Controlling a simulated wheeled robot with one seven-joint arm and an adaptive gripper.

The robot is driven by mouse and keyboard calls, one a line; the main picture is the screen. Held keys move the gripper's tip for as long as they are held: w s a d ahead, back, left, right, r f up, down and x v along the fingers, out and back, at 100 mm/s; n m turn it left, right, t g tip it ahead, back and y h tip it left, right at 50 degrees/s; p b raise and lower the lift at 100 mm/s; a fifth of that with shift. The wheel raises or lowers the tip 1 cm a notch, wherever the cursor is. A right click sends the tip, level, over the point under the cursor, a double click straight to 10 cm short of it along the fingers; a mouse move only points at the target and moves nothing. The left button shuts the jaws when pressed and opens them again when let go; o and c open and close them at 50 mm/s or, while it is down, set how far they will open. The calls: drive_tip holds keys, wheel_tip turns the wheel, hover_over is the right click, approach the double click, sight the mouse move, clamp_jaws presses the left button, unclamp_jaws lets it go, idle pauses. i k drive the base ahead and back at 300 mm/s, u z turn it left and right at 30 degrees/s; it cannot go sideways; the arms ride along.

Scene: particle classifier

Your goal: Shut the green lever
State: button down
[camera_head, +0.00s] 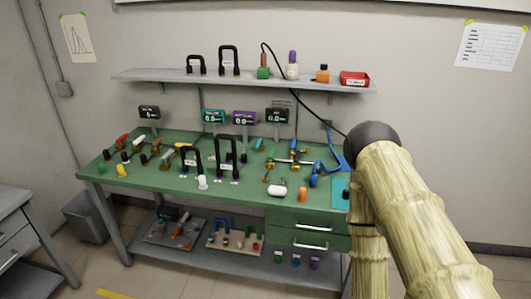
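My arm fills the right side of the view and hides the bench's right end. Its gripper does not show.
A wall shelf (150,75) above the bench holds black arches, bottles and a red bin (354,79). Small displays (244,118) stand along the back. Tools and parts crowd the bench top.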

sight(272, 150)
drive_tip(key=z, duration=1.55)
drive_tip(key=i, duration=0.95)
drive_tip(key=u, duration=1.9)
